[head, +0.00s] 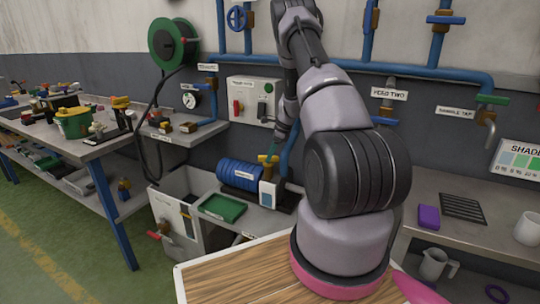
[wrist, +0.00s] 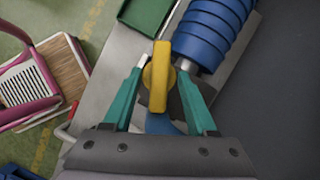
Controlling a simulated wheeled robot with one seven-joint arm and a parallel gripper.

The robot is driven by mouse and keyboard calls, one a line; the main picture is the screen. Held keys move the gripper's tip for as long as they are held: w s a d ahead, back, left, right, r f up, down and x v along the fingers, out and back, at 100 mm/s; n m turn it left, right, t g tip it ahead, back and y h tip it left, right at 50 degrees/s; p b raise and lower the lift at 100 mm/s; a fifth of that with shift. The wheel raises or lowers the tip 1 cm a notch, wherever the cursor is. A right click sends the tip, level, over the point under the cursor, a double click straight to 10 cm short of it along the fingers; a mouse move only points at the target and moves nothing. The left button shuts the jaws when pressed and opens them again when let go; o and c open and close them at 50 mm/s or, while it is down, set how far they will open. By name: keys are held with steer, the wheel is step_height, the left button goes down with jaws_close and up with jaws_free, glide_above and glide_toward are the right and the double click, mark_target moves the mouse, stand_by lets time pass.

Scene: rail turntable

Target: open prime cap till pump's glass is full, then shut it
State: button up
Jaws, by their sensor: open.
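The blue ribbed pump (head: 240,174) sits on the bench by the wall; its ribbed body also fills the upper right of the wrist view (wrist: 212,32). A yellow bar-shaped handle, apparently the prime cap (wrist: 159,78), lies between the two teal fingers of my gripper (wrist: 160,80). The gripper is open, one finger on each side of the cap; I cannot tell whether either touches it. In the head view my gripper (head: 269,158) is small, above the pump's right end. A white block with a bluish face (head: 268,193), perhaps the glass, stands below it; its level is unreadable.
A green tray (head: 222,208) lies in front of the pump. A grey tank (head: 182,215) with a red-handled tap stands to its left. Blue pipes (head: 330,66) and a control box (head: 253,100) are on the wall behind. A cluttered workbench (head: 95,150) stands at left.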

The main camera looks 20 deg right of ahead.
steer(key=shift+c, duration=0.3)
jaws_close()
steer(key=shift+n, duration=0.3)
steer(key=n+g, duration=0.1)
steer(key=n, duration=0.1)
steer(key=n+g, duration=0.1)
steer(key=n, duration=0.1)
steer(key=shift+w+n+y, duration=0.2)
steer(key=shift+n+y, duration=0.1)
steer(key=shift+n, duration=0.1)
steer(key=n+g, duration=0.1)
steer(key=n, duration=0.1)
steer(key=n+g, duration=0.1)
steer(key=n, duration=0.2)
steer(key=shift+w, duration=0.1)
steer(key=shift+n, duration=0.4)
steer(key=shift+o, duration=0.3)
jaws_free()
